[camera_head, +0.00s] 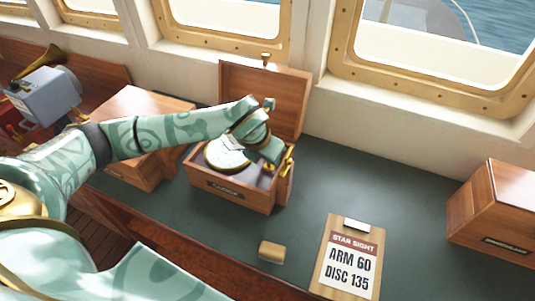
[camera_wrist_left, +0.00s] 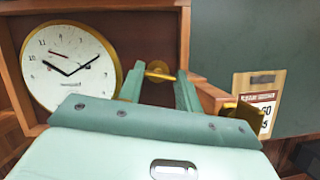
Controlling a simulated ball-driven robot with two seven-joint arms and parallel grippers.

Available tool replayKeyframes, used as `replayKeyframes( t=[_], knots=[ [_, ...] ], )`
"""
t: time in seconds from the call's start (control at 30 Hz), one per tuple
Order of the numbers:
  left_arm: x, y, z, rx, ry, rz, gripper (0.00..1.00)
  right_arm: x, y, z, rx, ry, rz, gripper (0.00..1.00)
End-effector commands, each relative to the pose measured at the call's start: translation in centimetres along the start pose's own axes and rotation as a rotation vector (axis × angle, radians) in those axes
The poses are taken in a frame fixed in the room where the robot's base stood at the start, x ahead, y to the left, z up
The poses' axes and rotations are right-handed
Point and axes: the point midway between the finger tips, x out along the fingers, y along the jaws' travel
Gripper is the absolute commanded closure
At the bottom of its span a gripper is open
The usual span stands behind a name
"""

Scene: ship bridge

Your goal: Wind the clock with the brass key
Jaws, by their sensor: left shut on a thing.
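The clock (camera_head: 228,153) has a white dial and brass rim and lies face up in an open wooden box (camera_head: 228,195). In the left wrist view the clock (camera_wrist_left: 70,68) shows its dial at the upper left. My left gripper (camera_head: 272,150) is over the right part of the box, beside the dial. In the wrist view its fingers (camera_wrist_left: 160,85) are shut on a small brass piece, apparently the brass key (camera_wrist_left: 158,70), to the right of the clock and apart from its face. The key's lower end is hard to make out. My right gripper is not in view.
The box lid (camera_head: 285,95) stands open at the back. A sign board (camera_head: 350,255) reads "ARM 60 DISC 135". A small wooden block (camera_head: 271,251) lies near the front edge. Closed wooden boxes stand left (camera_head: 130,175) and right (camera_head: 495,210).

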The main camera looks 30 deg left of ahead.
Motion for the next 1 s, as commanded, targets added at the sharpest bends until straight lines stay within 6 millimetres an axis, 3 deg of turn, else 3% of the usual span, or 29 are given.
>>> replayKeyframes(
  t=[0.03,0.07,0.1,0.13,0.43,0.57,1.0],
  knots=[
    [-0.1,0.1,0.2,0.0,-0.006,0.001,0.88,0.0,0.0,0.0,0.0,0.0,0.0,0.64],
    [-0.1,0.1,0.2,0.0,-0.006,0.001,0.57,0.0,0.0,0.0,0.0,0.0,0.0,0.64],
    [-0.1,0.1,0.2,0.0,-0.006,0.001,0.46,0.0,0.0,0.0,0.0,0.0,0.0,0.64],
    [-0.1,0.1,0.2,0.0,-0.005,0.001,0.44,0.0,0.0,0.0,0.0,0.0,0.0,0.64],
    [-0.3,0.1,0.1,0.001,-0.002,0.0,0.44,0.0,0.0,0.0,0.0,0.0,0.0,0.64],
    [-1.7,0.1,0.2,0.001,-0.004,0.0,0.44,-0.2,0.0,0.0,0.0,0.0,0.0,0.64],
    [-12.9,0.1,0.2,0.001,-0.007,0.002,0.44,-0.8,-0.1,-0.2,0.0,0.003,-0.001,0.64]
  ],
)
